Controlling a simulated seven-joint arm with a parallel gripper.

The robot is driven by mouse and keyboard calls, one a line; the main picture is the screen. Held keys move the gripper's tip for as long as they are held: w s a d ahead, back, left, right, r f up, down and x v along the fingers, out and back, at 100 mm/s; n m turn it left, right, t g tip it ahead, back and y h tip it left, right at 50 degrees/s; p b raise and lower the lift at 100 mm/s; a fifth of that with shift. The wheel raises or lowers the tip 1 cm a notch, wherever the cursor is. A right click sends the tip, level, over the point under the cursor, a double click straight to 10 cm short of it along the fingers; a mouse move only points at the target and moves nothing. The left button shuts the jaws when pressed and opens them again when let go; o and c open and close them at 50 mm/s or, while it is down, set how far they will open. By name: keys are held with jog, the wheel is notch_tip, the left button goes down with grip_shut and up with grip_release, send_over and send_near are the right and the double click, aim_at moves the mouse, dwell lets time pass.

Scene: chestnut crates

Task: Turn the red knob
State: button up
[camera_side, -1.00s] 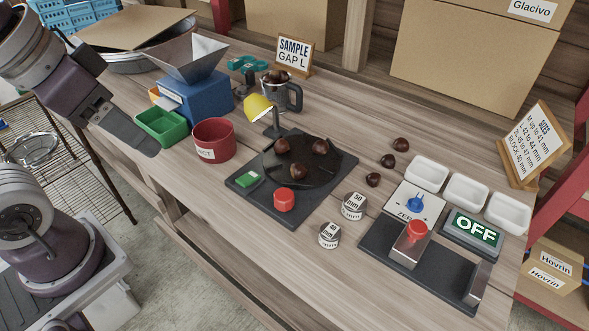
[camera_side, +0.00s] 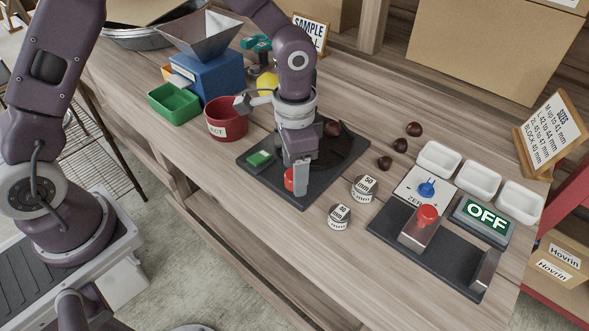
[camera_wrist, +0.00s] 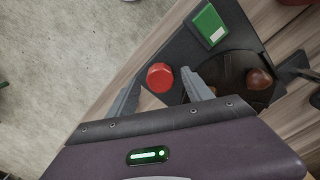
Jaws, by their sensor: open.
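The red knob (camera_side: 290,180) sits on the front corner of the black turntable base (camera_side: 255,168), partly hidden by my gripper. My gripper (camera_side: 299,178) points down over it, with one finger just right of the knob. In the wrist view the round red knob (camera_wrist: 160,77) shows between the two spread, empty fingers of my gripper (camera_wrist: 161,70). I cannot tell whether either finger touches it. The dark turntable (camera_wrist: 232,75) carries a chestnut (camera_wrist: 260,79). A green switch (camera_wrist: 209,25) is on the same base.
Another red knob (camera_side: 428,214) tops a metal block on the gauge beside the OFF display (camera_side: 487,217). Two round gauge blocks (camera_side: 364,188) (camera_side: 339,217), a red pot (camera_side: 226,118) and loose chestnuts (camera_side: 400,145) stand around the base. The front table edge is close.

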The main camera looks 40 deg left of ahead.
jog(key=shift+f, duration=0.35)
grip_shut()
jog(key=shift+m, duration=0.3)
jog(key=m, duration=0.3)
jog(key=shift+m, duration=0.3)
jog(key=m, duration=0.3)
jog(key=shift+r+m, duration=0.1)
jog(key=shift+m, duration=0.2)
jog(key=m, duration=0.3)
jog(key=shift+m, duration=2.3)
